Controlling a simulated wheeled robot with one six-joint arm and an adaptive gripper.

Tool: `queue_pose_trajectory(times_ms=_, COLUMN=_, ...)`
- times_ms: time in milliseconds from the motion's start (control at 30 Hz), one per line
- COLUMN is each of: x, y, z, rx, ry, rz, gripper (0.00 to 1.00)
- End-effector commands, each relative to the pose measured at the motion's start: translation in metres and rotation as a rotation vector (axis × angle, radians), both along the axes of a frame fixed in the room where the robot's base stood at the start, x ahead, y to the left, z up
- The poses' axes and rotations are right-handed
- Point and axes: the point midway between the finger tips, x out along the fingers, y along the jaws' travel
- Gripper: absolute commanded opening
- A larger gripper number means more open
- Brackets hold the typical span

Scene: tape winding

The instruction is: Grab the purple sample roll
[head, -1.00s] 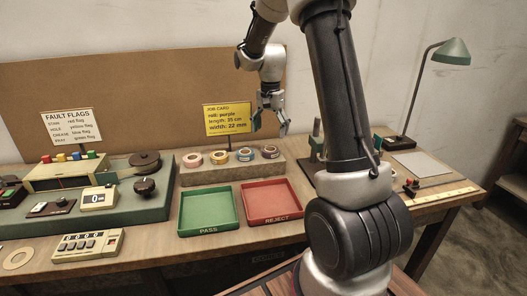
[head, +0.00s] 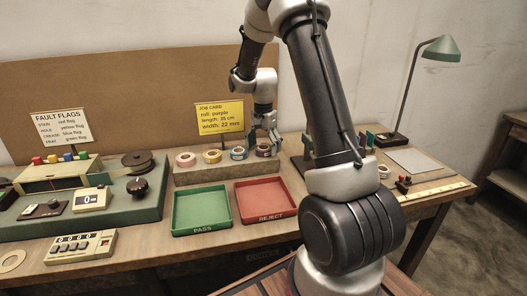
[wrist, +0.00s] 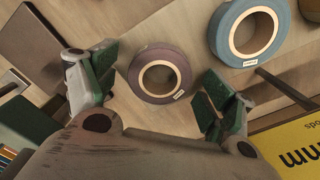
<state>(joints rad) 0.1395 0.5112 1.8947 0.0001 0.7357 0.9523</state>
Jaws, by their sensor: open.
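The purple sample roll (wrist: 136,73) lies flat in the middle of the wrist view, a dull purple ring with a tan core and a small white label. In the head view it is the rightmost roll (head: 263,151) in the row on the raised ledge, partly hidden by my gripper. My gripper (wrist: 160,82) is open and empty, its green-padded fingers on the left and right of the purple roll. In the head view my gripper (head: 266,143) points down at the roll. I cannot tell how far the fingertips are above the ledge.
A blue roll (wrist: 222,42) lies close to the purple one. An orange roll (head: 212,156) and a pinkish roll (head: 185,160) are further left. The yellow job card (head: 219,117) stands close behind. Green PASS (head: 202,229) and red REJECT (head: 270,216) trays are in front.

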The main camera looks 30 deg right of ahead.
Motion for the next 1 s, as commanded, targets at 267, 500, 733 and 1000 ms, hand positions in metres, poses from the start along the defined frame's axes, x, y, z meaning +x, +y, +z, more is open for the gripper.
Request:
queue_pose_trajectory(times_ms=267, x=0.0, y=0.0, z=0.0, rx=0.0, ry=0.0, rz=0.0, gripper=0.51)
queue_pose_trajectory(times_ms=500, x=0.0, y=0.0, z=0.0, rx=0.0, ry=0.0, rz=0.0, gripper=0.37)
queue_pose_trajectory(times_ms=733, x=0.001, y=0.0, z=0.009, rx=-0.001, ry=-0.003, rz=0.0, gripper=0.37)
queue_pose_trajectory(times_ms=1000, x=0.001, y=0.0, z=0.064, rx=-0.001, ry=-0.005, rz=0.0, gripper=0.37)
